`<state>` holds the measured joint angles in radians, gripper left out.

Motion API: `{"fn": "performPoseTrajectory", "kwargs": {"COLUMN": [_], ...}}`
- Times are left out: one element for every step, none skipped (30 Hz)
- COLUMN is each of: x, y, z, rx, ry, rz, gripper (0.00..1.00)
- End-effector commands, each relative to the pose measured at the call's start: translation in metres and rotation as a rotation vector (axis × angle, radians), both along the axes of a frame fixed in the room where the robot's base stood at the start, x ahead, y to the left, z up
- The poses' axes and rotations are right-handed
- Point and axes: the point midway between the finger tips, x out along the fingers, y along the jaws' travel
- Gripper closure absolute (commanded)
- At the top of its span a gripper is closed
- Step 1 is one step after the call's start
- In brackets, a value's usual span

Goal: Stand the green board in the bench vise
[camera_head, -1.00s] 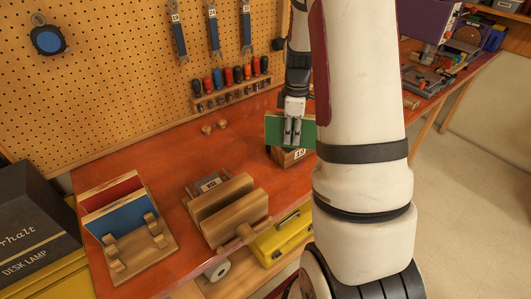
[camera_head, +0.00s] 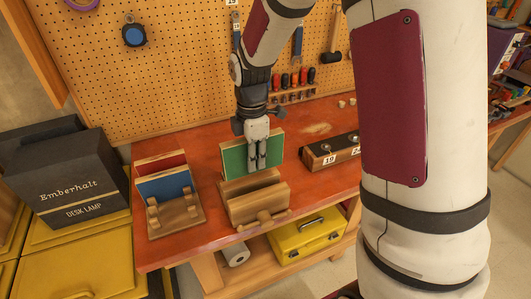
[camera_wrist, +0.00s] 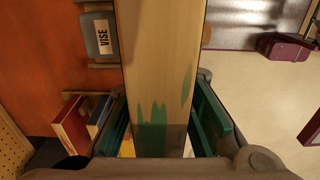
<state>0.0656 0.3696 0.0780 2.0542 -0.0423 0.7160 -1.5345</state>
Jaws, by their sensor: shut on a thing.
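The green board (camera_head: 236,160) has pale wooden edges and stands upright in my gripper (camera_head: 257,163). In the wrist view its wooden edge (camera_wrist: 157,65), smeared with green near the bottom, runs between my two fingers (camera_wrist: 165,140). The bench vise (camera_head: 255,203), with thick wooden jaws and a front handle, is just below and in front of the board. The board's lower edge is close to the jaws; I cannot tell whether it is between them.
A wooden rack (camera_head: 178,218) with a blue board (camera_head: 165,186) and a red board (camera_head: 160,162) stands left of the vise. The pegboard (camera_head: 185,75) rises behind. A yellow toolbox (camera_head: 305,234) is below the bench.

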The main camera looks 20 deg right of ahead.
Motion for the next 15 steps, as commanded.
{"fn": "performPoseTrajectory", "kwargs": {"x": [0.001, 0.001, 0.001, 0.001, 0.002, 0.002, 0.001, 0.002, 0.002, 0.002, 0.001, 0.001, 0.002, 0.002, 0.002], "y": [0.0, 0.0, 0.0, 0.0, 0.0, 0.0, 0.0, 0.0, 0.0, 0.0, 0.0, 0.0, 0.0, -0.001, -0.001], "z": [-0.005, -0.008, -0.011, -0.014, -0.017, -0.022, -0.025, -0.028, -0.032, -0.035, -0.038, -0.041, -0.044, -0.046, -0.048], "rx": [0.0, 0.0, 0.0, 0.0, 0.0, 0.0, 0.0, 0.0, 0.0, 0.0, 0.0, 0.0, 0.0, 0.0, 0.0], "ry": [0.002, 0.003, 0.003, 0.002, 0.002, 0.003, 0.004, 0.003, 0.002, 0.002, 0.003, 0.003, 0.002, 0.001, 0.001], "rz": [0.0, 0.0, -0.001, -0.001, 0.0, 0.0, 0.0, 0.0, 0.0, 0.0, 0.0, 0.0, -0.001, -0.001, -0.001], "gripper": [1.0, 1.0, 1.0, 1.0, 1.0, 1.0, 1.0, 1.0, 1.0, 1.0, 1.0, 1.0, 1.0, 1.0, 1.0]}}
